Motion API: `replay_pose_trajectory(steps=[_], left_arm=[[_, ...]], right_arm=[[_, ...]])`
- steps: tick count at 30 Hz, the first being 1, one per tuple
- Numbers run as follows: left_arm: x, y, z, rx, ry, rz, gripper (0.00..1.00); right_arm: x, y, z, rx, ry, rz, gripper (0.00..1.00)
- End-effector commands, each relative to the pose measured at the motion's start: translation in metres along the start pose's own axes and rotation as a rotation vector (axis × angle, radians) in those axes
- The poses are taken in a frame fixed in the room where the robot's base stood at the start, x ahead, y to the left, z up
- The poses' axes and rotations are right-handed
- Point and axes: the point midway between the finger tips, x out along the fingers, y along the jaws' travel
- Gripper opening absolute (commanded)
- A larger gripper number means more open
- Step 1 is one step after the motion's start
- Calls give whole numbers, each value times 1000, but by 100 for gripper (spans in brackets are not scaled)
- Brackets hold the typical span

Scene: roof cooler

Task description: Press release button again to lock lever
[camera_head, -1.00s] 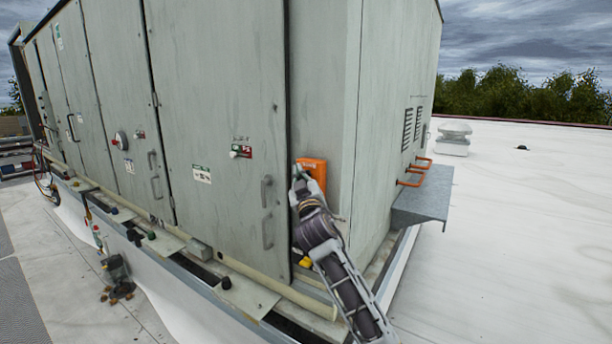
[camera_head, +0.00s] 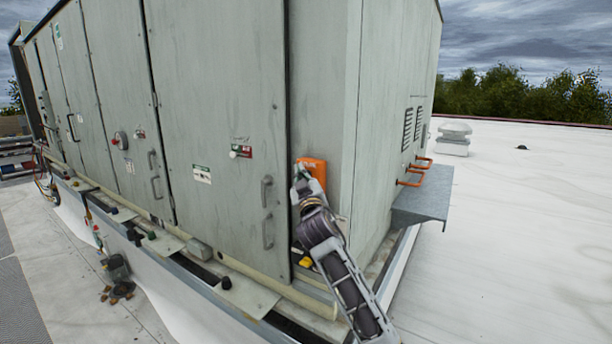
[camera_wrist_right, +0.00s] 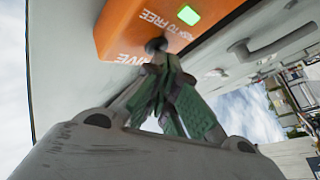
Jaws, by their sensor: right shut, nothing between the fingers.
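An orange box (camera_head: 314,168) is mounted on the grey cooler unit beside the edge of the nearest door. In the right wrist view the orange box (camera_wrist_right: 130,25) shows white lettering, partly reading "TO FREE", and a lit green square (camera_wrist_right: 188,15). A dark round button (camera_wrist_right: 156,44) sits on its face. My right gripper (camera_head: 299,172) is shut and empty, with its fingertips at the lower left part of the box. In the right wrist view its fingertips (camera_wrist_right: 165,60) are right at the button; I cannot tell how far it is pressed. I cannot make out a lever. My left gripper is not in view.
The nearest door (camera_head: 215,120) has handles close to the left of my right gripper. A grey ledge (camera_head: 424,200) and orange bars (camera_head: 411,180) stick out on the right side. A yellow item (camera_head: 305,262) is low beside my forearm. The white roof is open at right.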

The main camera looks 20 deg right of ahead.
Motion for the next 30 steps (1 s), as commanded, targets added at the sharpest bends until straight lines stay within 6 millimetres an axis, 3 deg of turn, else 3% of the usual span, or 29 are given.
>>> replay_pose_trajectory(steps=[30], left_arm=[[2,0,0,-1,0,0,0]], right_arm=[[-9,-7,-6,0,0,0,0]])
